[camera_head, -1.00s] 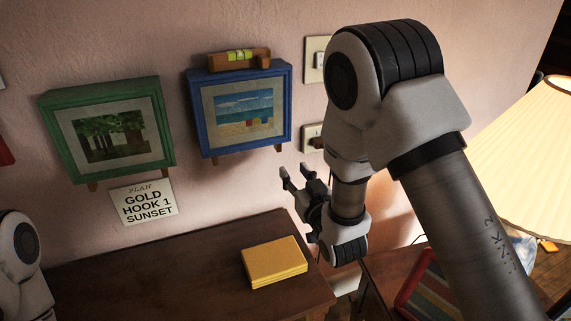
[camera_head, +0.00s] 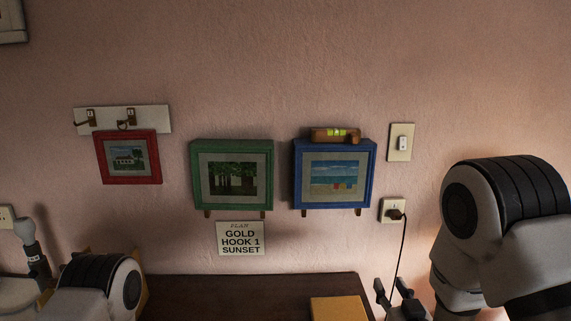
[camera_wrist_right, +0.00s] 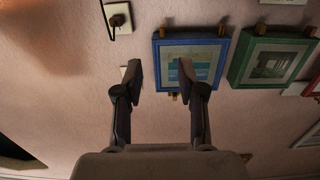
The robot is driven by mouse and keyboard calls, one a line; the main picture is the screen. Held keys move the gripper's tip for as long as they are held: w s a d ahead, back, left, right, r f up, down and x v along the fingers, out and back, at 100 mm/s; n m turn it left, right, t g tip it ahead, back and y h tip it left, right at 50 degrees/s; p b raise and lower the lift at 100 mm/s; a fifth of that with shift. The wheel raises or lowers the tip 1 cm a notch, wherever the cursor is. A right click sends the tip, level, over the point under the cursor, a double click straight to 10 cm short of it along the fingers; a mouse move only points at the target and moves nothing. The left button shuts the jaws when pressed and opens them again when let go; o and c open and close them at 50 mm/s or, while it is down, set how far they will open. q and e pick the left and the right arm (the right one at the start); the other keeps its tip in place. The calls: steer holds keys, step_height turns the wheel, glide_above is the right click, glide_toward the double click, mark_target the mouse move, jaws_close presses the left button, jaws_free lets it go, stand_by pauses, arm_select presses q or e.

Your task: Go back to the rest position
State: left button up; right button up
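My right gripper (camera_head: 393,292) is low at the right in the head view, in front of the wall below the outlet. Its fingers stand apart with nothing between them; the right wrist view also shows them open and empty (camera_wrist_right: 160,76). My left arm shows only in part at the lower left, and its gripper cannot be made out. The red picture (camera_head: 128,158) hangs at the white hook rail (camera_head: 152,119). The green picture (camera_head: 232,146) and blue picture (camera_head: 367,170) are to its right, the blue one with a spirit level (camera_head: 322,135) on top.
A card (camera_head: 240,238) reads "PLAN GOLD HOOK 1 SUNSET". A yellow block or book (camera_head: 338,309) lies on the dark table (camera_head: 270,287). A light switch (camera_head: 401,142) and an outlet (camera_head: 392,210) with a plugged-in cord are at the right. Something yellow is partly hidden behind my left arm.

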steer(key=s+d+f+g, duration=0.1)
steer(key=s+f+g, duration=0.1)
steer(key=s+f, duration=0.35)
steer(key=s+d+f+m+g+h, duration=0.1)
steer(key=s+f+g, duration=0.15)
steer(key=f, duration=0.65)
steer(key=s+d+f+g, duration=0.1)
steer(key=s+f+g, duration=0.2)
steer(key=f, duration=0.5)
steer(key=s+f+g, duration=0.4)
steer(key=s+g, duration=0.1)
steer(key=s, duration=0.6)
steer(key=s+f+g, duration=0.5)
steer(key=s, duration=0.6)
steer(key=shift+f+y, duration=0.15)
steer(key=shift+y, duration=0.15)
